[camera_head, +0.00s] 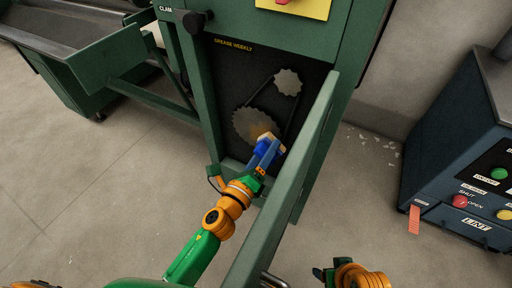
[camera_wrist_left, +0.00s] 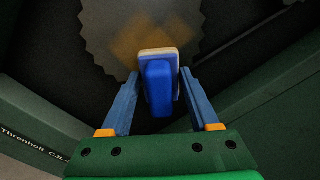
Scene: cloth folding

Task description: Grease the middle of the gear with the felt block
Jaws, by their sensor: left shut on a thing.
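The large toothed gear (camera_head: 243,120) sits inside the open cabinet, under the "GREASE WEEKLY" label. A yellow-brown patch shows on its middle, and it is seen partly in the left wrist view (camera_wrist_left: 103,45). My left gripper (camera_head: 268,148) is shut on the felt block (camera_wrist_left: 158,88), which has a blue body and a pale pad at its far end. The block is in front of the gear's lower right part in the head view; I cannot tell whether the pad touches it. My right gripper (camera_head: 328,275) is at the bottom edge, its fingers unclear.
A smaller gear (camera_head: 288,82) sits up and right of the large one. The green cabinet door (camera_head: 280,195) stands open close to the right of my left arm. A blue lint machine (camera_head: 465,150) stands at right, a green trough (camera_head: 65,40) at upper left. Floor lies clear at left.

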